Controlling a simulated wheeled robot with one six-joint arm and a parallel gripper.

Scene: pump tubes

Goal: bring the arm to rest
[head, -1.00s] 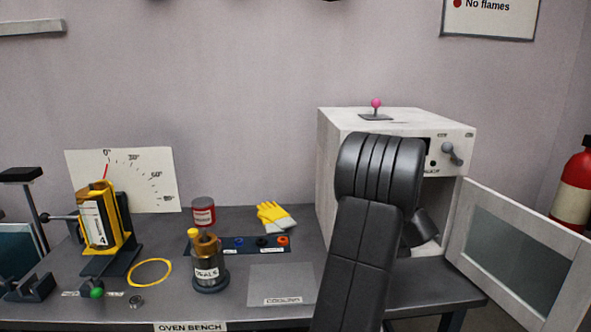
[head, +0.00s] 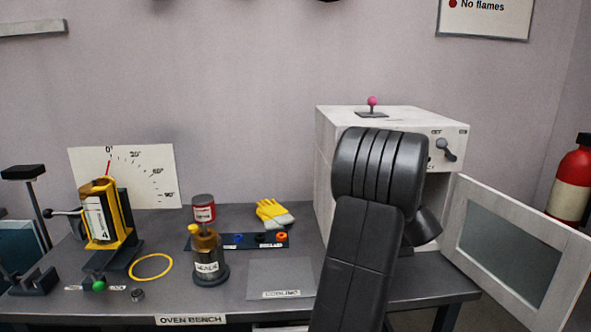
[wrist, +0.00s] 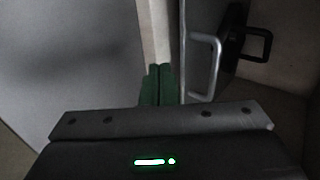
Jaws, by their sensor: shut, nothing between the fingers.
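My gripper (wrist: 158,85) shows in the wrist view as two dark green fingers pressed together, with nothing between them. A silver bar handle (wrist: 203,65) is just right of the fingertips, and a black handle (wrist: 255,43) is further right; I see no clear contact with either. In the head view my dark arm rises at the centre right in front of the white oven (head: 330,150), bent at the top. My gripper is hidden there behind the arm.
The oven's door (head: 461,225) stands open to the right, near a fire extinguisher (head: 572,187). The bench (head: 235,300) holds a yellow tube stand (head: 122,225), a seals pot (head: 207,260), a red can (head: 204,212) and gloves (head: 272,213). A bare grey plate (head: 280,272) lies left of my arm.

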